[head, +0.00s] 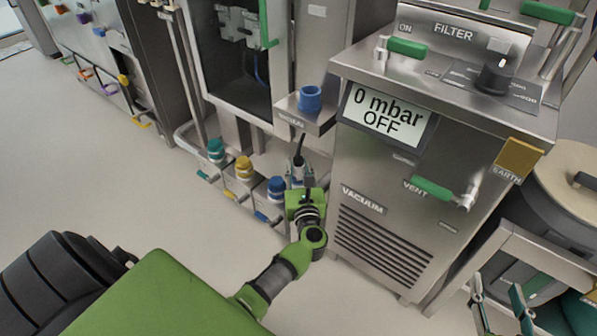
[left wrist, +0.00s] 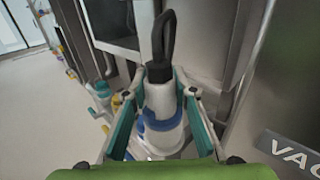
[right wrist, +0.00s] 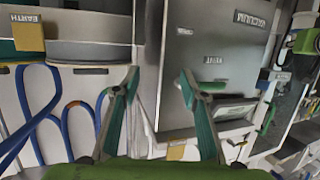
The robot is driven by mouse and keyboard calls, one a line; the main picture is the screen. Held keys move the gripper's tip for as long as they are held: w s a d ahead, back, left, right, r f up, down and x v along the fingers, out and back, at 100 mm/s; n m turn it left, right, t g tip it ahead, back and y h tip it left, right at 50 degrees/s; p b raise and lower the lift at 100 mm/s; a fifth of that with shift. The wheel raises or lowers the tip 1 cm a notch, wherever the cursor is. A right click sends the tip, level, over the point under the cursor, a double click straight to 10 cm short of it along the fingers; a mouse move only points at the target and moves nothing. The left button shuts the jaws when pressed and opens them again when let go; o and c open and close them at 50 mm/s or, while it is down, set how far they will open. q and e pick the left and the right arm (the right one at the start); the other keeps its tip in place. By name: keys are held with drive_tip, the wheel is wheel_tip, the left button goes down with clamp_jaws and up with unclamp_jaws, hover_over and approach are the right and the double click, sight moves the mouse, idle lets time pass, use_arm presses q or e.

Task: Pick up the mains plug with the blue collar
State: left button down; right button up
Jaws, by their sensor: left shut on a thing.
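The mains plug with the blue collar (left wrist: 160,98) is between my left fingers in the left wrist view. It has a pale body, a black top with a looped dark cable, and blue low down. My left gripper (head: 300,170) is shut on the plug, near the floor-level row of coloured fittings left of the vacuum cabinet. In the head view the plug is mostly hidden by the gripper; its dark cable rises above. Whether the plug still sits in a fitting below is unclear. My right gripper (right wrist: 158,78) is open and empty, and shows at the lower right of the head view (head: 497,288).
Teal (head: 215,150), yellow (head: 243,167) and blue (head: 277,187) fittings stand in a low row. A blue socket (head: 310,98) sits on a small shelf above. The steel vacuum cabinet (head: 372,185) is close on the right. Open floor (head: 90,180) lies left.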

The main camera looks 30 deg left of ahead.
sight(298, 161)
use_arm(q)
drive_tip(key=shift+r, duration=0.1)
drive_tip(key=shift+r, duration=0.1)
drive_tip(key=r+p, duration=0.1)
drive_tip(key=r, duration=0.1)
drive_tip(key=s+r+p, duration=0.1)
drive_tip(key=r, duration=0.1)
drive_tip(key=shift+d, duration=0.2)
drive_tip(key=s+d+r+p, duration=0.4)
drive_tip(key=s+r, duration=0.4)
drive_tip(key=s, duration=0.4)
drive_tip(key=shift+s+d+r, duration=0.15)
drive_tip(key=shift+r, duration=0.2)
use_arm(e)
drive_tip(key=s+d+f+g+h, duration=0.1)
drive_tip(key=s+d+f+g, duration=0.2)
drive_tip(key=s+f+g, duration=0.2)
drive_tip(key=s+d+f+g+h, duration=0.1)
drive_tip(key=s+d+f+g, duration=0.2)
drive_tip(key=s, duration=0.9)
drive_tip(key=shift+s+d+f+m+g+h, duration=0.15)
drive_tip(key=shift+s+f+m+g+h, duration=0.2)
drive_tip(key=shift+f+g, duration=1.3)
drive_tip(key=shift+w+f+t, duration=0.15)
drive_tip(key=shift+f+t, duration=0.1)
